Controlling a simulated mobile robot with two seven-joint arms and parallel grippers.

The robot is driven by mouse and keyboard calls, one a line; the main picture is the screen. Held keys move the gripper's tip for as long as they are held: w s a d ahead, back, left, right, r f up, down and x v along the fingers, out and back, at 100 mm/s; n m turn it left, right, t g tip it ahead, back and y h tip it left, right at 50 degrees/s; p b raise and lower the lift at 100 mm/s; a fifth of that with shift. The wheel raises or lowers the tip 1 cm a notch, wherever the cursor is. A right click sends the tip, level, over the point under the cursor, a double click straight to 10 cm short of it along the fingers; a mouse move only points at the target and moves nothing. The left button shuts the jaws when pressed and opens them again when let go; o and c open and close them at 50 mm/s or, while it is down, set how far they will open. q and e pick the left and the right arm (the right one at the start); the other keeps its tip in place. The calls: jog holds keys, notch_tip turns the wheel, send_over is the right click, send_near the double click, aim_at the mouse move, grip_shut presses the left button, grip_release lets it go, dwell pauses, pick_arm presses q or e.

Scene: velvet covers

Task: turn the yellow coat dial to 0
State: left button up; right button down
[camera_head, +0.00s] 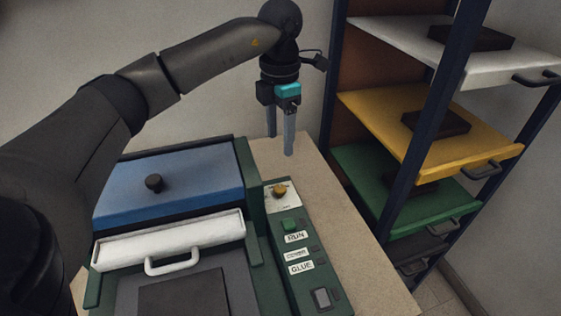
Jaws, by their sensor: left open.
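The yellow coat dial (280,190) sits on a white plate at the far end of the green control panel (306,262). Its pointer and the marks around it are too small to read. My left gripper (280,143) is open and empty, pointing down above the tabletop, just beyond the dial in the picture and apart from it. My right gripper is not in view.
The machine has a blue lid (185,180) with a black knob (154,183) and a white bar with a handle (170,242). A green RUN button (289,225) lies near the dial. A rack with white, yellow (460,122) and green shelves stands right.

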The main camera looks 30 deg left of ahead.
pick_arm(q)
send_near(280, 188)
notch_tip(280, 188, down, 9)
jog(key=shift+w+b, duration=0.1)
jog(key=shift+b, duration=0.3)
jog(key=shift+c, duration=0.3)
grip_shut()
dwell(0.4)
